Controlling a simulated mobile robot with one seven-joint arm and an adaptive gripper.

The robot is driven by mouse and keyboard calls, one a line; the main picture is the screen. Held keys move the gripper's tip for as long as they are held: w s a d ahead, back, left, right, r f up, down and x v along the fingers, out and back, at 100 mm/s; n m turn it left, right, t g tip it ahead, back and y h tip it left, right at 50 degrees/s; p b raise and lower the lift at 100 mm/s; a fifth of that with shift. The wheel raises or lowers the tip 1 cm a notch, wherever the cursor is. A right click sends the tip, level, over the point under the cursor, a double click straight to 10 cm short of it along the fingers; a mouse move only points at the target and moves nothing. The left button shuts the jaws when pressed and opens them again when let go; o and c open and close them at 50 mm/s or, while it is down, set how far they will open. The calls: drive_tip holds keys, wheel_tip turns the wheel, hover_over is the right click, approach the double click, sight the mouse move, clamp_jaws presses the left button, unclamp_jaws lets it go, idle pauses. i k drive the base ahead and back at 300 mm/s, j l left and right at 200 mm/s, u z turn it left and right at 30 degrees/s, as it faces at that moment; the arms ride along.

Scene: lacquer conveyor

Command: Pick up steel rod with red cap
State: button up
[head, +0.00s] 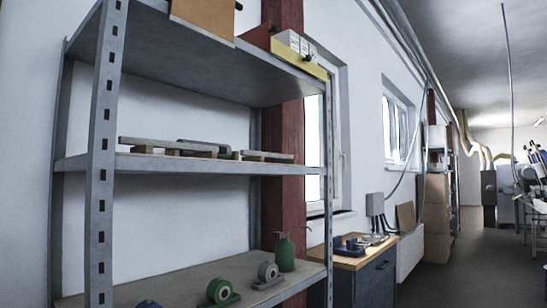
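No steel rod with a red cap can be made out in the head view. My gripper and arm are not in view either. Several long tubes, some white and some dark (537,160), stand tilted at the far right edge. They are too small and distant to tell their caps apart.
A grey metal shelf unit (102,150) stands close on the left, holding flat pieces, a green bottle (285,253) and round housings (268,271). Behind it is a workbench (350,262) with a wooden top. Stacked cardboard boxes (437,203) stand farther back. The floor (460,275) at right is open.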

sight(246, 153)
drive_tip(key=i+l+u, duration=0.15)
drive_tip(key=i+l, duration=0.2)
drive_tip(key=i+l+u, duration=0.15)
drive_tip(key=i+l, duration=0.15)
drive_tip(key=l, duration=0.2)
